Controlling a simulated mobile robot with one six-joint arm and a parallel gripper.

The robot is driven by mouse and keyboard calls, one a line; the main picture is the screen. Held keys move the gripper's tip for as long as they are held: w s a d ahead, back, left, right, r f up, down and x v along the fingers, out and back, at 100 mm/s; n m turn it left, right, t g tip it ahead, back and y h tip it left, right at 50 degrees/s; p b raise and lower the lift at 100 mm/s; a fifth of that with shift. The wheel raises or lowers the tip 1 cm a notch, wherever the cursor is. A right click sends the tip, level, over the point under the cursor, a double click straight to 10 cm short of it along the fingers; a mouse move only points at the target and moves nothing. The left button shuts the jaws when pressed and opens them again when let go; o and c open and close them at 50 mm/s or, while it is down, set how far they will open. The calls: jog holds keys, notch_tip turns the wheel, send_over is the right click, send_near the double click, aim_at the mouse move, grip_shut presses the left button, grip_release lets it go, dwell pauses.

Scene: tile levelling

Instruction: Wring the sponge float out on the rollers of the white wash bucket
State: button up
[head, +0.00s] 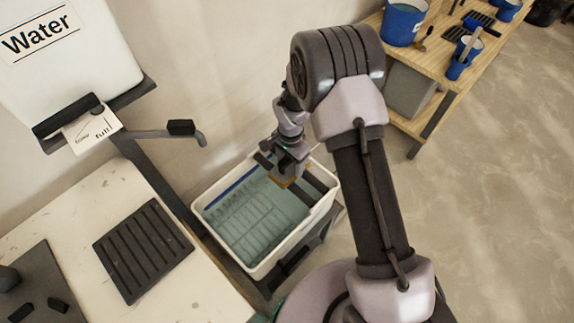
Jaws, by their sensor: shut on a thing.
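The white wash bucket (262,268) is an open rectangular tub in the middle of the head view, with greenish water (250,222) and a ribbed grid in it. Dark rollers (318,181) lie across its right end. My gripper (286,174) is over the bucket's far right part, close to the rollers, and is shut on the sponge float (287,183). Only a small orange-brown part of the float shows below the jaws. I cannot tell whether the float touches the rollers.
A white worktop (95,215) with a black ribbed mat (143,249) is at left. A water tank (65,55) with a lever (170,131) stands above it. A wooden bench (455,70) with blue buckets (403,24) is at upper right. Open floor (500,190) lies at right.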

jog(key=shift+w+d+f, duration=0.1)
jog(key=shift+w+d, duration=1)
jog(key=shift+d, duration=0.05)
notch_tip(320, 180, up, 7)
jog(key=p, duration=0.4)
jog(key=shift+r, duration=0.2)
jog(key=shift+f, duration=0.1)
